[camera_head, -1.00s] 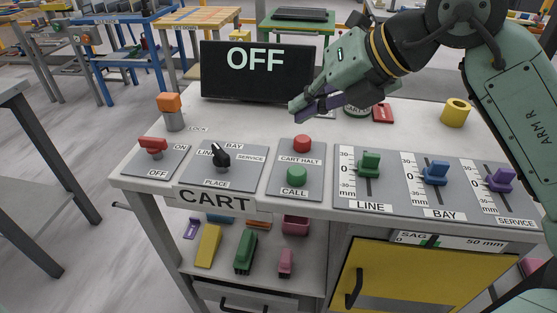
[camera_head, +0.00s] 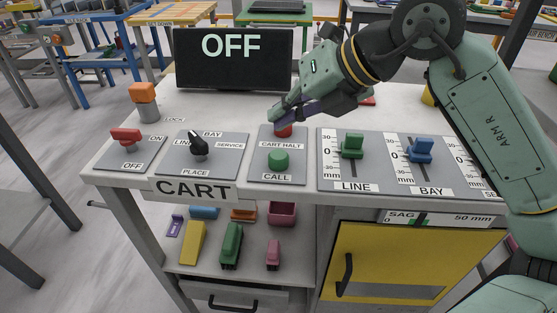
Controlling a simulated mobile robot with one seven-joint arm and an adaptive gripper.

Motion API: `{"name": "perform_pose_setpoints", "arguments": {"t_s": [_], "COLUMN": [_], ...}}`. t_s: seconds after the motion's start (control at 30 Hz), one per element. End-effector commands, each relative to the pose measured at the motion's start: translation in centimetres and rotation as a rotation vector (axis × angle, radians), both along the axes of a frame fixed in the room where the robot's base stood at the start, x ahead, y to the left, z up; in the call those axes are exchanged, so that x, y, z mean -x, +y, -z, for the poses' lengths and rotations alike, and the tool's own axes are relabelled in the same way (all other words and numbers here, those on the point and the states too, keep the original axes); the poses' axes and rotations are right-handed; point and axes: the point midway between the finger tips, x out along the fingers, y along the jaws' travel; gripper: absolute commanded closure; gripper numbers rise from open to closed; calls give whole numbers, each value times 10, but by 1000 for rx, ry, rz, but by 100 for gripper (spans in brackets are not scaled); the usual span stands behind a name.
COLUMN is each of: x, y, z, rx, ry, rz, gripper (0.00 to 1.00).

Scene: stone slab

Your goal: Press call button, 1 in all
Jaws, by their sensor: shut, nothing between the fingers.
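The green call button (camera_head: 278,160) sits on a grey panel (camera_head: 259,177) at the middle of the slab, above a "CALL" label. The red "CART HALT" button (camera_head: 284,131) is just behind it, partly hidden by my gripper. My gripper (camera_head: 277,116) is shut and empty. In the picture its fingertips lie just above and left of the red button, apart from the green one; I cannot tell their exact height. The black screen (camera_head: 233,60) behind reads "OFF".
A red switch (camera_head: 126,135) and a black selector knob (camera_head: 198,145) stand to the left, with an orange-topped lamp (camera_head: 145,100) behind. Green (camera_head: 352,146) and blue (camera_head: 421,149) slider knobs stand to the right. The slab's back middle is mostly clear.

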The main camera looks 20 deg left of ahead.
Motion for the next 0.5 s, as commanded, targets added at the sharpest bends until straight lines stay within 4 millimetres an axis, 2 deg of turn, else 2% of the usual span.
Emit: {"name": "perform_pose_setpoints", "arguments": {"t_s": [0.03,0.1,0.2,0.5], "x": [0,0,0,0], "y": [0,0,0,0], "z": [13,24,33,36], "rx": [0,2,1,0], "ry": [1,-1,-1,-1], "rz": [-1,-1,0,-1], "gripper": [100,100,100,100]}}
